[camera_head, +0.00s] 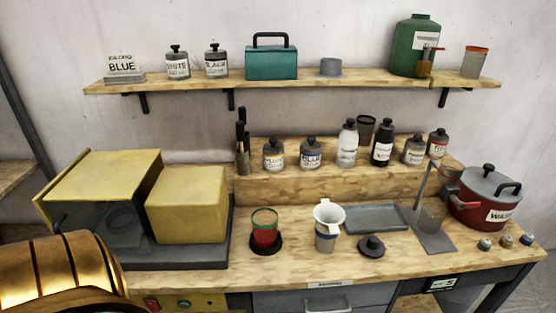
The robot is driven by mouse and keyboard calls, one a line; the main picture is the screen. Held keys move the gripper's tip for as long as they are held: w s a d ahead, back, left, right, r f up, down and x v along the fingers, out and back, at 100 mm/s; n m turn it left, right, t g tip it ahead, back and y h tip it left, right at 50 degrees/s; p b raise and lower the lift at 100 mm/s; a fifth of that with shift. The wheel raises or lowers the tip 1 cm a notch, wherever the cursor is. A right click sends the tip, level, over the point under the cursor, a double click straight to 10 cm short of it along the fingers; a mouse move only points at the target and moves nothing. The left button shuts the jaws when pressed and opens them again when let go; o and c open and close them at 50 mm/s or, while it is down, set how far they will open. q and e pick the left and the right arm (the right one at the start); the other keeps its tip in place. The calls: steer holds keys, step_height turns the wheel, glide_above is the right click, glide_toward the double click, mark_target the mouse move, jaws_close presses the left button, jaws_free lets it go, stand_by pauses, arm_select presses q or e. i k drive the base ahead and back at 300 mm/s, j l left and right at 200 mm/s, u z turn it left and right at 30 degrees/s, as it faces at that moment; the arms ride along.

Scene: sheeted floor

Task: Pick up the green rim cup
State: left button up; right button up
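The green rim cup (264,227) stands upright on the bench, left of the middle. Its rim is green, its upper part looks clear, and its lower part is red. It stands on a small black round base (265,246). Nothing touches the cup from above. Neither of my grippers shows in the head view. A golden ribbed shape at the lower left is possibly part of my own body.
A white funnel (328,212) sits on a container right of the cup, with a black lid (371,246) beyond it. A grey tray (375,218) lies behind. Yellow boxes (186,204) stand left. A red pot (482,203) stands at the right.

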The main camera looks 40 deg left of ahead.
mark_target(265, 220)
steer(key=u, duration=1.55)
